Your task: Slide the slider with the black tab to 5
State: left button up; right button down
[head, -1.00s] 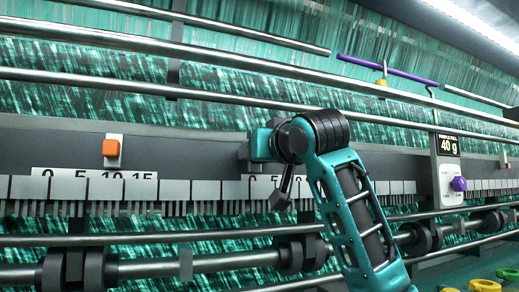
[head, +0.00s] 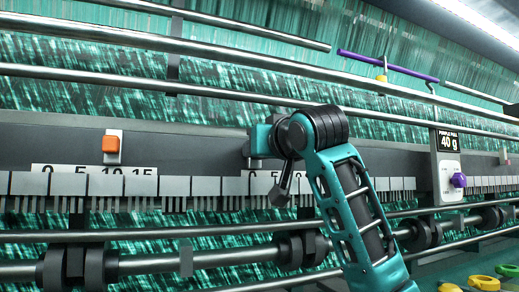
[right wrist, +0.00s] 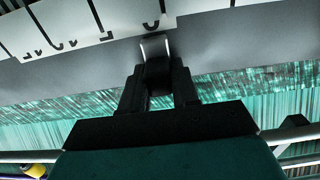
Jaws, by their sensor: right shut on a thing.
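In the right wrist view my right gripper (right wrist: 157,75) is shut on the black tab (right wrist: 155,48) of a slider, just below the edge of a white number scale (right wrist: 75,35). The scale's digits are upside down and partly cut off there, so I cannot read the slider's exact setting. In the head view my right gripper (head: 261,142) is at the grey rail, above the second scale (head: 262,183), where a 0 and a 5 show. My left gripper is not in view.
An orange-tabbed slider (head: 111,145) sits on the same rail at left, above a scale (head: 95,170) marked 0 to 15. A white box with a purple knob (head: 459,180) stands at right. Metal bars (head: 150,88) run across above and below the rail.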

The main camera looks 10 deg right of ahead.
jog(key=d, duration=0.2)
jog(key=w+d, duration=0.1)
jog(key=d, duration=0.2)
jog(key=c, duration=0.9)
grip_release()
jog(key=shift+s, duration=0.1)
jog(key=s+b, duration=0.1)
jog(key=s, duration=0.3)
jog(key=s+d+b, duration=0.1)
jog(key=s, duration=0.3)
jog(key=s+d+b, duration=0.1)
jog(key=s, duration=0.3)
jog(key=shift+s+d, duration=0.2)
jog(key=shift+s, duration=0.1)
